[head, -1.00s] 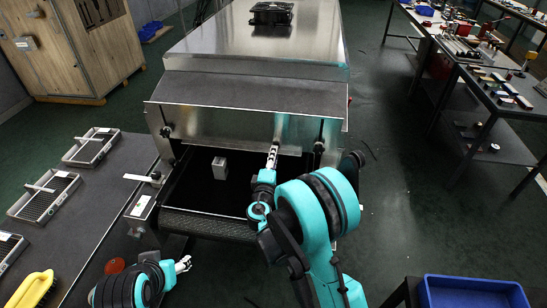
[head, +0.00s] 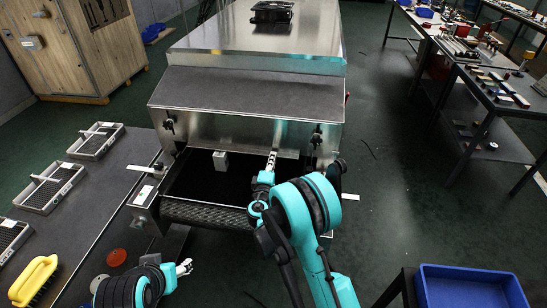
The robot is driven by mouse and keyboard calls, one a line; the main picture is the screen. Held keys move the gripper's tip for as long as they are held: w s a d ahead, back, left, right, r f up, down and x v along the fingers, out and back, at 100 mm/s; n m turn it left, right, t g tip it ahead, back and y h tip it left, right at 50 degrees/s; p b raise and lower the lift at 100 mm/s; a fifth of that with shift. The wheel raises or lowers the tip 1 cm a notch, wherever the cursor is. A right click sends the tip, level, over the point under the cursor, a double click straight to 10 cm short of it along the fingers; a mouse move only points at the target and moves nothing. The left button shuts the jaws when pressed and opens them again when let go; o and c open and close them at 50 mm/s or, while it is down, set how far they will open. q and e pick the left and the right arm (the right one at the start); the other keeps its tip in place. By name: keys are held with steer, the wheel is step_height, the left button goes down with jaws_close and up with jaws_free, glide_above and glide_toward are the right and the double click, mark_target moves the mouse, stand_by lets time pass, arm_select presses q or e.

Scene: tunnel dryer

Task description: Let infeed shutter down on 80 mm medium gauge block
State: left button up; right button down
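The infeed shutter (head: 240,129) is the steel plate hanging under the dryer's front hood. Its lower edge is just above the black belt (head: 190,180). The gauge block (head: 220,161), small and pale grey, stands upright on the belt. In the picture its top meets the shutter's lower edge; I cannot tell whether they touch. My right gripper (head: 271,160) is at the shutter's lower edge, right of the block; its finger opening is not clear. My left gripper (head: 185,267) is low at the left, away from shutter and block; its fingers are too small to judge.
Dark clamp knobs (head: 168,123) flank the shutter. A blue bin (head: 470,288) is at lower right.

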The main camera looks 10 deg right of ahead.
mark_target(274, 132)
steer(key=shift+f, duration=0.25)
steer(key=c, duration=1.8)
jaws_free()
steer(key=shift+o, duration=0.2)
step_height(274, 132, up, 9)
steer(key=shift+w+f, duration=0.1)
steer(key=o, duration=0.3)
steer(key=shift+w+r, duration=0.15)
steer(key=shift+r, duration=0.35)
steer(key=shift+o, duration=0.3)
